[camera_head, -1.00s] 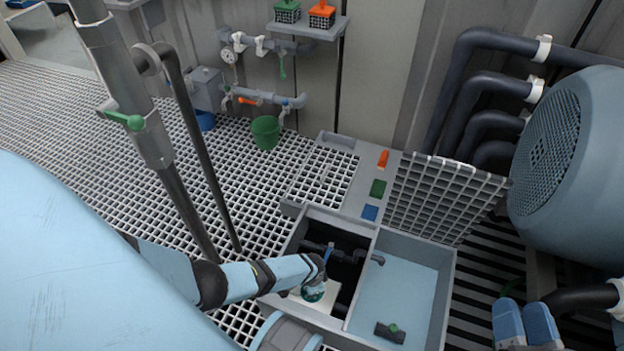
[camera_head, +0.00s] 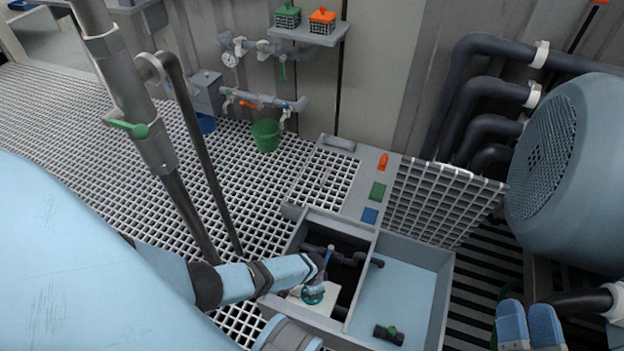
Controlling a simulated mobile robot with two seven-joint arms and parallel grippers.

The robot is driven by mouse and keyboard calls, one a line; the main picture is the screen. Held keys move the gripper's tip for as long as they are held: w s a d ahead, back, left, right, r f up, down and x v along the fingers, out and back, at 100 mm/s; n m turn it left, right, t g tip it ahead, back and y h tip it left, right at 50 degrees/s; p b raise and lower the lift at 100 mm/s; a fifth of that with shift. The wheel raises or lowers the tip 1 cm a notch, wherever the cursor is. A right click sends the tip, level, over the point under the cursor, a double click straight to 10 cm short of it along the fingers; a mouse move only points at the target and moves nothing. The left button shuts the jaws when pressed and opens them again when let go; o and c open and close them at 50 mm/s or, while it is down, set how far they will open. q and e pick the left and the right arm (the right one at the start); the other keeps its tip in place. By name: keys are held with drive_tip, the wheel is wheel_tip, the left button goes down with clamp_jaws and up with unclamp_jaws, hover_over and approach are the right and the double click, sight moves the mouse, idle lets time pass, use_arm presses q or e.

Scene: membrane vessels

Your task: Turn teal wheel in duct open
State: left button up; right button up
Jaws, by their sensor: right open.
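The teal wheel (camera_head: 313,295) sits low in the dark left compartment of the open floor duct (camera_head: 345,333), over a pale plate. It is partly covered by my left gripper (camera_head: 326,262). The left arm comes in from the left, and its hand is directly above the wheel. I cannot tell whether it touches the wheel or how its fingers stand.
The pale blue right compartment (camera_head: 405,285) holds a dark fitting with a green knob (camera_head: 390,333). A raised grating (camera_head: 440,200) stands behind it. A large blue-grey motor (camera_head: 580,165) fills the right. A grey post (camera_head: 130,90) stands at left. A green bucket (camera_head: 266,135) is farther back.

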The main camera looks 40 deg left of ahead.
use_arm(q)
wheel_tip(320, 180, up, 4)
drive_tip(key=shift+r+p, duration=0.25)
drive_tip(key=shift+p, duration=0.9)
wheel_tip(320, 180, up, 7)
drive_tip(key=p, duration=0.3)
drive_tip(key=shift+f, duration=0.2)
use_arm(e)
drive_tip(key=d+f+g+h, duration=0.3)
drive_tip(key=f, duration=0.2)
drive_tip(key=shift+s+d+f, duration=0.15)
drive_tip(key=shift+s+d, duration=0.05)
drive_tip(key=shift+s, duration=0.05)
use_arm(q)
drive_tip(key=shift+s+p, duration=0.1)
drive_tip(key=shift+p, duration=0.2)
